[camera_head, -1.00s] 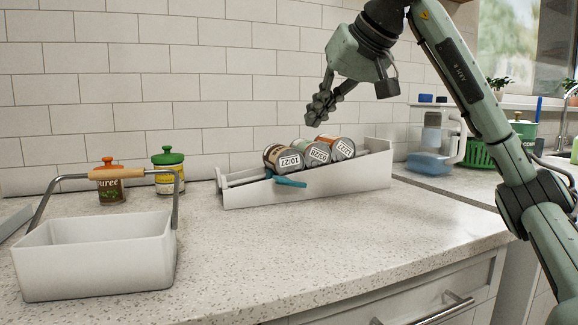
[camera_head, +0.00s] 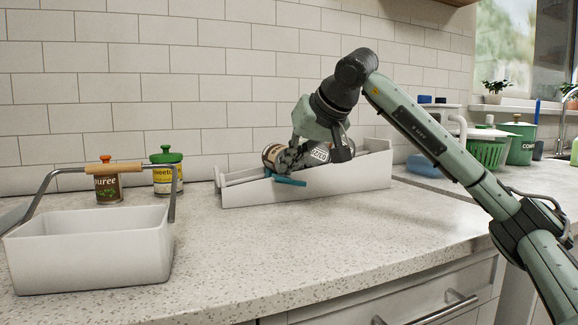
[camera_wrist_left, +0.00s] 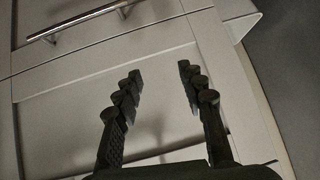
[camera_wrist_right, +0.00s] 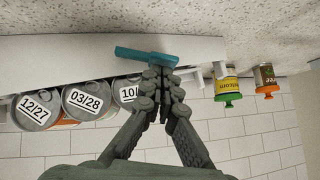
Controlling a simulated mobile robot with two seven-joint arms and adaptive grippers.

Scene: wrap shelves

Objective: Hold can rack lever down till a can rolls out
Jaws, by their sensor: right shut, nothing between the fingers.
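The white can rack (camera_head: 320,190) stands on the counter with several dated cans in a sloping row. The teal lever (camera_head: 290,181) sticks out of its lower left part. In the head view my right gripper (camera_head: 284,168) is just above the lever and hides part of the cans (camera_head: 319,153). In the right wrist view the fingertips (camera_wrist_right: 161,72) are together and empty, at the lever (camera_wrist_right: 146,56); whether they touch it I cannot tell. Cans marked 12/27 (camera_wrist_right: 37,111) and 03/28 (camera_wrist_right: 88,101) show beside the gripper. My left gripper (camera_wrist_left: 160,70) is open and empty, facing cabinet fronts.
A white basket (camera_head: 90,248) with a raised wooden handle stands at the front left. Two jars, one with an orange lid (camera_head: 107,184) and one with a green lid (camera_head: 166,172), stand behind it. The counter in front of the rack is clear.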

